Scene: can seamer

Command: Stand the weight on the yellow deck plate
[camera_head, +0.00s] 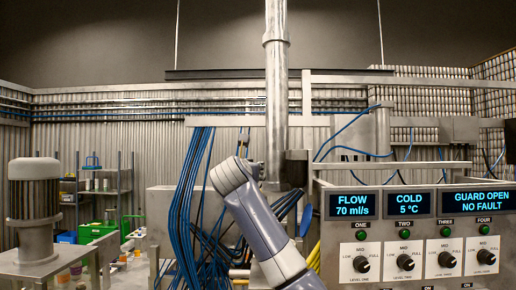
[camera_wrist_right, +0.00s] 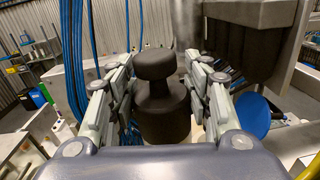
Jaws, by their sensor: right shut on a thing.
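The weight (camera_wrist_right: 162,110) is a dark, round body with a narrower neck and a knob on top. In the right wrist view it stands upright between the two fingers of my right gripper (camera_wrist_right: 160,85), which is shut on it. In the head view my right arm rises from the bottom centre, and the right gripper (camera_head: 252,168) is small and partly hidden at its upper end; I cannot make out the weight there. I cannot identify the yellow deck plate in either view. My left gripper is not in view.
A control panel (camera_head: 414,245) with displays and knobs stands at the right. Blue hoses (camera_head: 188,200) hang left of my arm. A steel column (camera_head: 276,100) stands behind it. A blue oval piece (camera_wrist_right: 254,116) is right of the gripper. A motor-like cylinder (camera_head: 34,205) stands far left.

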